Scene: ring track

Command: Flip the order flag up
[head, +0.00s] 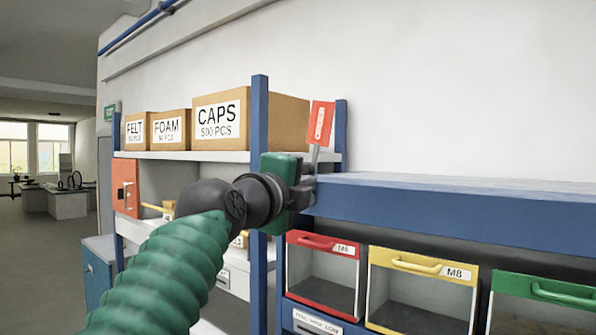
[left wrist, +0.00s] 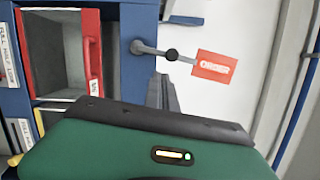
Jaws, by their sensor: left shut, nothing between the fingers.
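The order flag (head: 320,123) is a red plate with white lettering on a thin grey stem. In the head view it stands up above the left end of the blue shelf beam, tilted slightly to the right. The left wrist view, turned on its side, shows the flag (left wrist: 215,66) reading ORDER, with its stem running to a dark knob and a grey pivot on the blue post. My left gripper (head: 308,186) is shut and empty, just below the flag's stem. Its dark fingers (left wrist: 163,92) show beside the stem; I cannot tell whether they touch it. My right gripper is out of view.
The blue beam (head: 450,208) runs right from the gripper. Below it are red (head: 322,272), yellow (head: 420,292) and green (head: 545,300) framed bins. A blue post (head: 260,120) and a CAPS box (head: 250,118) stand on the left. The wall behind is bare.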

